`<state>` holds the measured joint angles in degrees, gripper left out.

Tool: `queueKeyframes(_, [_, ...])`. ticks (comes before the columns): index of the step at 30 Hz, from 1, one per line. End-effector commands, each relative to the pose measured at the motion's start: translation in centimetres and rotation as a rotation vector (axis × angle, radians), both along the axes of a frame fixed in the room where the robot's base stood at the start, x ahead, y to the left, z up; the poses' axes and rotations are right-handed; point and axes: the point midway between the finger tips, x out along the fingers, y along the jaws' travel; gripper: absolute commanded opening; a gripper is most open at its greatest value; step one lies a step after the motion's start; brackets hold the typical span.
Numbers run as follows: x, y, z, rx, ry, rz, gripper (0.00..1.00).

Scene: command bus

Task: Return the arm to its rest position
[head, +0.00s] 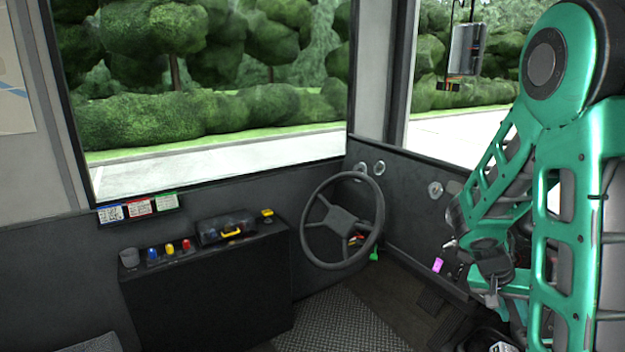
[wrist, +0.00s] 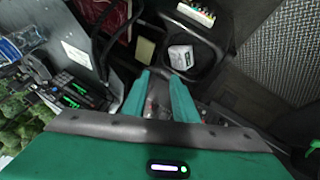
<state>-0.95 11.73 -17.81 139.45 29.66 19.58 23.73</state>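My green arm (head: 570,190) is folded up at the right side of the head view, in front of the right wall and window. My gripper (wrist: 160,78) shows in the wrist view with its two green fingers apart and a narrow gap between them. I see nothing clearly held in the gap. The fingertips point toward a dark area with a small white box (wrist: 181,57) just beyond them.
A steering wheel (head: 318,222) stands left of the arm. A black console (head: 205,285) under the window carries a dark case (head: 222,228) with a yellow handle, several coloured knobs and a grey cup (head: 129,257). The ribbed floor (head: 335,322) between console and arm is clear.

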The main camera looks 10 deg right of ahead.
Motion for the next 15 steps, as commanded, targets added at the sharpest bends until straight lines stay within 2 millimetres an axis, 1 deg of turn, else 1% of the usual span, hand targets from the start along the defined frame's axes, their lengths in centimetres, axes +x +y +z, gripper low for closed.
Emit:
queueKeyframes(1, [-0.9, 0.7, 0.9, 0.041, -0.005, 0.0, 0.26])
queueKeyframes(8, [-5.2, 5.1, 3.9, 0.236, 0.015, 0.051, 0.26])
queueKeyframes(15, [-10.0, 9.9, 7.2, 0.412, 0.024, 0.161, 0.26])
